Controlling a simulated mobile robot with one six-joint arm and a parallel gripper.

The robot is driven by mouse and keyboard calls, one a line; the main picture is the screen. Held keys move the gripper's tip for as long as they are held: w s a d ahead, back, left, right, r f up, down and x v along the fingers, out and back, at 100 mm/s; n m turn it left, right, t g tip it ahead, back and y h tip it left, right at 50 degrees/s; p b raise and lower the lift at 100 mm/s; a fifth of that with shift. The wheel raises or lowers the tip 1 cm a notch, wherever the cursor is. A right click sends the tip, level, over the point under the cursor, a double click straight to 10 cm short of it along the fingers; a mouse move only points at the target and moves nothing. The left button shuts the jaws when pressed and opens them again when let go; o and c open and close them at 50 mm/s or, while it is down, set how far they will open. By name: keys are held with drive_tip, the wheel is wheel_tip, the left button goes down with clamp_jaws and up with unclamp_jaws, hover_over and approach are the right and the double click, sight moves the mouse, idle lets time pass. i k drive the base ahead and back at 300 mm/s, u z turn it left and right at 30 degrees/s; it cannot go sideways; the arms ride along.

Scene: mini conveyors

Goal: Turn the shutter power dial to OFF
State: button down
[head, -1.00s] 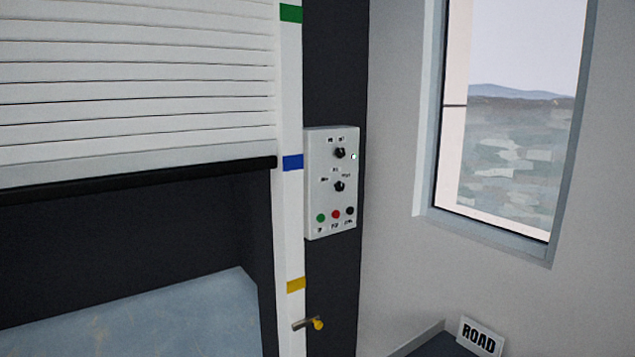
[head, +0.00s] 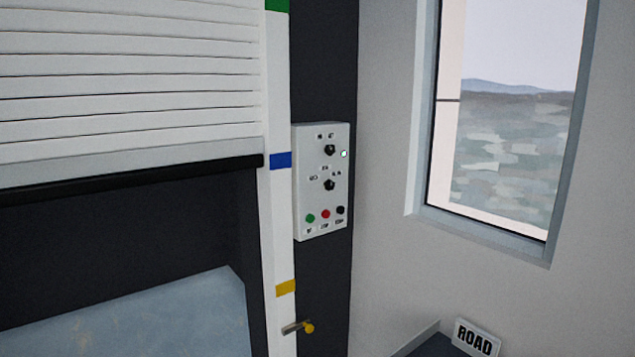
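A white control box (head: 310,195) is fixed to a dark post right of the shutter (head: 125,90). It has an upper black dial (head: 330,150) and a lower black dial (head: 329,184), with green, red and black buttons in a row below. A small pale light (head: 344,154) sits right of the upper dial. The lettering is too small to read, so I cannot tell which dial is the power dial or where either points. The shutter is partly lowered, with a black bottom bar (head: 130,180). My gripper is not in view.
A white strip (head: 280,225) with green, blue and yellow marks runs beside the opening. A lever with a yellow knob (head: 307,328) sticks out low on the post. A window (head: 500,130) is at right. A ROAD sign (head: 476,338) stands at the bottom right.

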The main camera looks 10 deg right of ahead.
sight(329, 149)
drive_tip(key=z, duration=0.05)
drive_tip(key=k, duration=0.7)
drive_tip(key=u, duration=0.25)
drive_tip(key=i, duration=1)
drive_tip(key=u, duration=0.65)
drive_tip(key=i, duration=0.35)
drive_tip(key=u, duration=0.2)
